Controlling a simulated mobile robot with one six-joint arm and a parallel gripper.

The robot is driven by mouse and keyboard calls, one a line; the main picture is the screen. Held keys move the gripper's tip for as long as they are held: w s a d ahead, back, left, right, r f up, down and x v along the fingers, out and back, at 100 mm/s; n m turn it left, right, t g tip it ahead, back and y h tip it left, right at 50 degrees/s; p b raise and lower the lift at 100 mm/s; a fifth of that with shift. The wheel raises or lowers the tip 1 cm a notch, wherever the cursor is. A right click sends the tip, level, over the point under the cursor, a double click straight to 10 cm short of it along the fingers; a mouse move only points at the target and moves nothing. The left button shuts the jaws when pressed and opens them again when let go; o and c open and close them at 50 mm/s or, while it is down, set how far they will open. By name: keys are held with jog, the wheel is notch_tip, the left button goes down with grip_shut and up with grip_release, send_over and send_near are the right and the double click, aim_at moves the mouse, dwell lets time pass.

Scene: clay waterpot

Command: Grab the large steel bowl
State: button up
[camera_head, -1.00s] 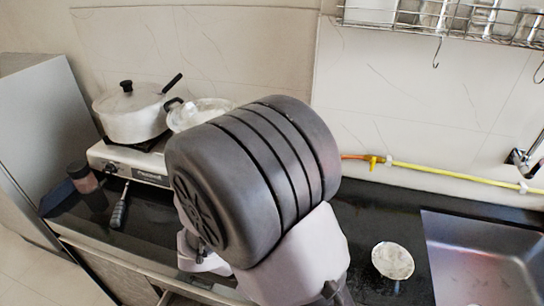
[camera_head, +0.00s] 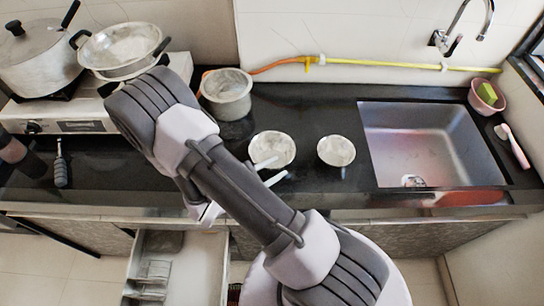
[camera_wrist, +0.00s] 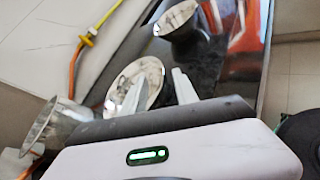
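The larger of two round steel bowls (camera_head: 270,144) stands on the black counter, left of a smaller steel bowl (camera_head: 336,150). My gripper (camera_head: 279,166) is open at the near side of the larger bowl, with its two pale fingers apart. In the wrist view one finger of my gripper (camera_wrist: 159,76) overlaps the larger bowl (camera_wrist: 144,68), and the other lies just to its right. The bowl's rim shows between them. I cannot tell whether either finger touches it. The smaller bowl also shows in the wrist view (camera_wrist: 176,17).
A steel pot (camera_head: 227,97) stands behind and left of the bowls, also in the wrist view (camera_wrist: 58,115). A sink (camera_head: 425,140) is to the right. A stove (camera_head: 75,118) with cookware is at left. An open drawer (camera_head: 190,262) sits below the counter.

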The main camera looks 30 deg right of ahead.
jog(key=b+x, duration=0.1)
jog(key=x, duration=0.3)
jog(key=shift+w+d+f, duration=0.1)
jog(key=shift+d+f, duration=0.05)
jog(key=shift+f, duration=0.15)
jog(key=shift+r, duration=0.1)
grip_shut()
